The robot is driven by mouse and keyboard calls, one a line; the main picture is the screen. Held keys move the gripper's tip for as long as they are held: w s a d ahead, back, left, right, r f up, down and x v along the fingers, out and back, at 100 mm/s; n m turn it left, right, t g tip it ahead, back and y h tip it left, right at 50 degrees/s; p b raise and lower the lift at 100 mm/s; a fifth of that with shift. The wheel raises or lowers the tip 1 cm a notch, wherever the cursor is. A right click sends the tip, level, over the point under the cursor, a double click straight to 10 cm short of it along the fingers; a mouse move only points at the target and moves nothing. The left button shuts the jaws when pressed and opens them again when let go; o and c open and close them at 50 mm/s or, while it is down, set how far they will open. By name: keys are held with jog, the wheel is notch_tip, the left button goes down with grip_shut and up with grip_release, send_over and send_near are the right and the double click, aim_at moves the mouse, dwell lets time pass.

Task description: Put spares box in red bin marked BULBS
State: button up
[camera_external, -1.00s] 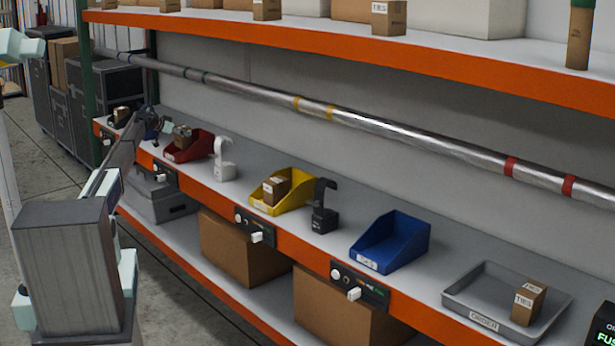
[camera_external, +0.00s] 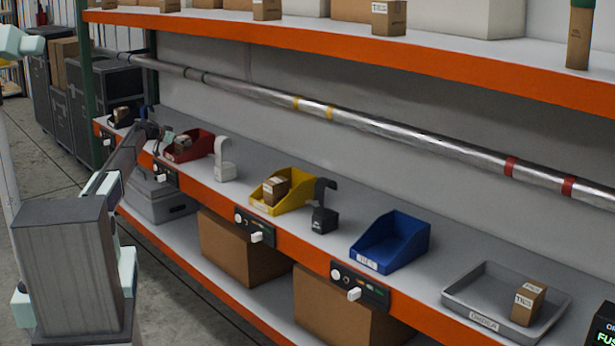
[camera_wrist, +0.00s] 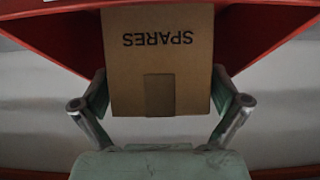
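The spares box (camera_wrist: 158,70), a brown carton with SPARES upside down on its face, shows in the wrist view. It also shows small in the external view (camera_external: 183,144), at the red bin (camera_external: 203,146). The bin's red walls (camera_wrist: 55,32) stand on both sides of the box in the wrist view. My gripper (camera_wrist: 160,105) has a finger pad against each side of the box and appears shut on it. In the external view my gripper (camera_external: 166,139) is at the bin's left side. The bin's label is too small to read, and the box's underside is hidden.
A white hooked stand (camera_external: 224,165) is close right of the red bin. Further right are a yellow bin (camera_external: 296,190) with a carton, a black hooked stand (camera_external: 323,215), a blue bin (camera_external: 405,240) and a grey tray (camera_external: 465,300). A metal pipe (camera_external: 400,125) runs above the shelf.

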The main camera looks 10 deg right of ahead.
jog(key=shift+r, duration=0.1)
